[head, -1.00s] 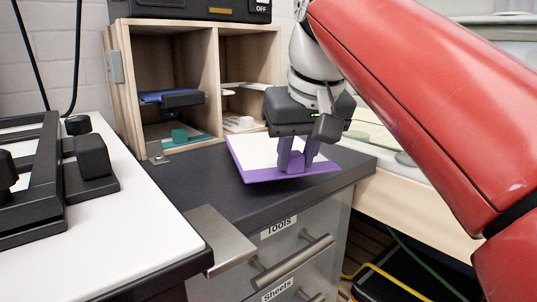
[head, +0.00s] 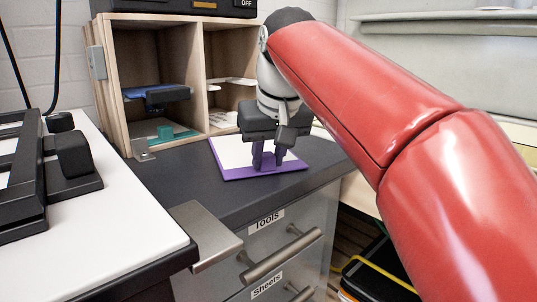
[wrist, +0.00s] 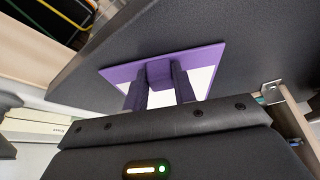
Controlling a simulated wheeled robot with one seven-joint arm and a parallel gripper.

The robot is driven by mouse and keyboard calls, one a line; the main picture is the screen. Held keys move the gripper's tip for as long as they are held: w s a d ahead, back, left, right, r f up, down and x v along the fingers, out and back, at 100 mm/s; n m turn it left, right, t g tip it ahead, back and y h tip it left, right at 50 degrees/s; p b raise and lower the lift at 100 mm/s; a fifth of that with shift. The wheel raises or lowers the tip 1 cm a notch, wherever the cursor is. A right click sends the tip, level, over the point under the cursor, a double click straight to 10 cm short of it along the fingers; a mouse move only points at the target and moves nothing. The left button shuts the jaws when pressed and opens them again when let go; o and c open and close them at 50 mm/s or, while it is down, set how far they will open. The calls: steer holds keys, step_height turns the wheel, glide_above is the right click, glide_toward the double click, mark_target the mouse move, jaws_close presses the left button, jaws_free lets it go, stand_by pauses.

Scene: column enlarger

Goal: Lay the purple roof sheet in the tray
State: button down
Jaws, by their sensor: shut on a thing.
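The purple roof sheet (head: 229,152) is a flat panel with a white face, purple edges and a purple grip block. It lies flat at or just above the dark counter top, in front of the wooden cubby. My gripper (head: 268,163) points down and is shut on the block; the wrist view shows the block (wrist: 160,72) between the two fingers. The fingers and palm hide part of the sheet. I cannot make out which thing in view is the tray.
The wooden cubby (head: 122,100) holds a blue sheet (head: 160,93) above a teal one (head: 172,137), and pale sheets at right. A white-topped bench (head: 90,235) with black frames stands at left. Drawers (head: 275,225) with protruding handles are below the counter. The counter left of the sheet is clear.

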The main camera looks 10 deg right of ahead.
steer(key=c, duration=1.1)
jaws_free()
steer(key=shift+c, duration=0.2)
